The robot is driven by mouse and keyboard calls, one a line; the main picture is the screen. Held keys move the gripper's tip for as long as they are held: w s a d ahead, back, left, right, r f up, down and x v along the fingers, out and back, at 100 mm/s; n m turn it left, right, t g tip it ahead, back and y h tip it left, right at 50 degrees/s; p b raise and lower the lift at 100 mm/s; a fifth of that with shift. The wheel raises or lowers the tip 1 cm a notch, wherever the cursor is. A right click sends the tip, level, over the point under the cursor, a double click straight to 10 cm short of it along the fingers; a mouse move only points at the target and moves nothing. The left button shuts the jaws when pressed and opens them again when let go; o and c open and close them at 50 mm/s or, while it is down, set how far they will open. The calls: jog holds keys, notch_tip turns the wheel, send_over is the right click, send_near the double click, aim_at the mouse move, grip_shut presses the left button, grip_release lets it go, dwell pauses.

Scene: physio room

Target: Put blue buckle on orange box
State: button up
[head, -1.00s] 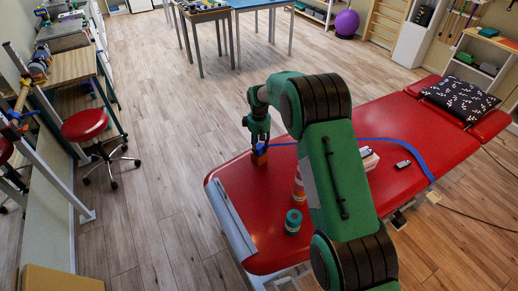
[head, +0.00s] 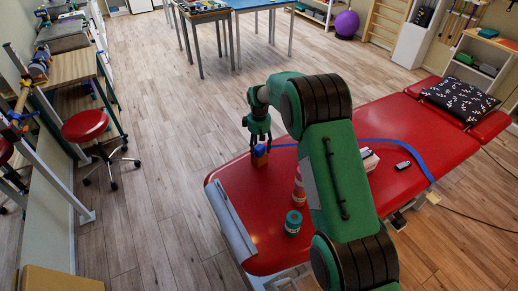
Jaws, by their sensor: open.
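An orange box (head: 260,159) stands on the red treatment table near its far left edge. A small blue piece, which looks like the blue buckle (head: 260,150), rests on top of the box. My gripper (head: 260,146) is right above the box, fingers pointing down and spread apart around the blue piece. The gripper is open. The fine shape of the buckle is too small to make out, and the fingers partly hide it.
On the red table (head: 420,135) are a teal tin (head: 293,222), a red and white container (head: 299,190) partly behind my arm, a white box (head: 368,160), a small grey object (head: 403,165) and a blue strap (head: 423,163). The table's left end is mostly clear.

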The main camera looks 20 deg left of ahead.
aim_at(260, 148)
notch_tip(260, 148, up, 12)
jog(key=p, duration=0.2)
jog(key=shift+f+p, duration=0.15)
jog(key=shift+p, duration=0.2)
dwell(0.8)
jog(key=s+d+r+m+t, duration=0.1)
jog(key=s+d+r+m, duration=0.1)
jog(key=d+r, duration=0.6)
jog(key=s+d+r+m, duration=0.1)
jog(key=s+d+r, duration=0.2)
jog(key=d+r, duration=0.6)
jog(key=s+d+r+m+t, duration=0.2)
jog(key=s+d+r+m, duration=0.2)
jog(key=s+d+r, duration=0.9)
jog(key=s+d+r+m+t, duration=0.1)
jog(key=s+d+r, duration=0.2)
jog(key=s+d, duration=0.3)
jog(key=s+d+r+m, duration=0.2)
jog(key=s+d, duration=0.1)
jog(key=s, duration=0.5)
jog(key=s+d+f+m, duration=0.1)
jog(key=s+d+f, duration=0.1)
jog(key=s, duration=0.6)
jog(key=s+d+f+m+t, duration=0.1)
jog(key=s+d+f+m, duration=0.1)
jog(key=s+d, duration=0.3)
jog(key=s, duration=0.4)
jog(key=shift+m+t, duration=0.3)
